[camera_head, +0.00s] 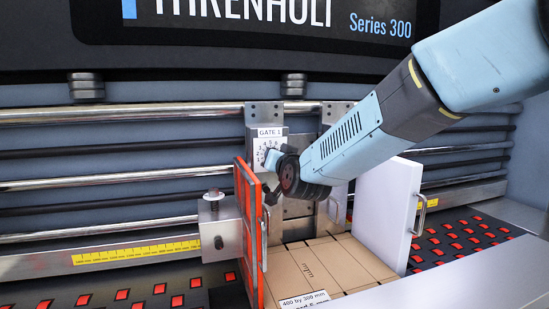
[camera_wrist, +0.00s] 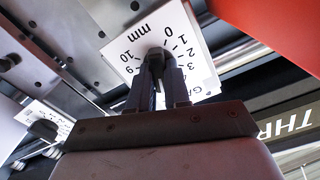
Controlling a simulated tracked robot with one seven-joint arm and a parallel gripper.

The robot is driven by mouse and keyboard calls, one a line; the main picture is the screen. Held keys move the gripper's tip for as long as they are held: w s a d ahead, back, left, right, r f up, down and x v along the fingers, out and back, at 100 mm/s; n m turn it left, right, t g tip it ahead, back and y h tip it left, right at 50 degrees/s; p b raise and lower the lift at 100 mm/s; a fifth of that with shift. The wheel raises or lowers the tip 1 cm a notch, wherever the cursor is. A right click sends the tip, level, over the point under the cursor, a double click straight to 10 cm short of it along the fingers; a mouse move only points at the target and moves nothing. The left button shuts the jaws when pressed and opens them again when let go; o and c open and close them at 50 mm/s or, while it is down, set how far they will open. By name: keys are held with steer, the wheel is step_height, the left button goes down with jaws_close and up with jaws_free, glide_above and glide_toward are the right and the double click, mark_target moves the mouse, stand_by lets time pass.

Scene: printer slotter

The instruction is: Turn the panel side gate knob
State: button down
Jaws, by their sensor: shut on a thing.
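A white dial plate marked GATE 1 (camera_head: 270,133) sits on a metal bracket on the rails. In the wrist view the dial plate (camera_wrist: 200,62) shows numbers around its edge and "mm". A dark knob (camera_wrist: 156,54) stands at the dial's centre. My gripper (camera_wrist: 160,72) is shut on this knob, its two fingers on either side of it. In the head view my gripper (camera_head: 274,160) reaches the dial from the right, and the wrist hides part of the dial and the bracket. The knob's exact pointer reading cannot be told.
A red-edged gate panel (camera_head: 249,230) stands close left of my gripper; a white gate panel (camera_head: 388,209) stands to its right. Cardboard (camera_head: 325,267) lies between them. A second dark knob (camera_wrist: 43,129) shows at the left in the wrist view. Steel rails (camera_head: 120,179) run behind.

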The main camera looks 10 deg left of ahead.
steer(key=shift+f+m, duration=0.1)
steer(key=shift+m, duration=0.6)
steer(key=c, duration=1.1)
jaws_free()
steer(key=v, duration=1.3)
steer(key=shift+s+d, duration=0.2)
steer(key=shift+s, duration=0.15)
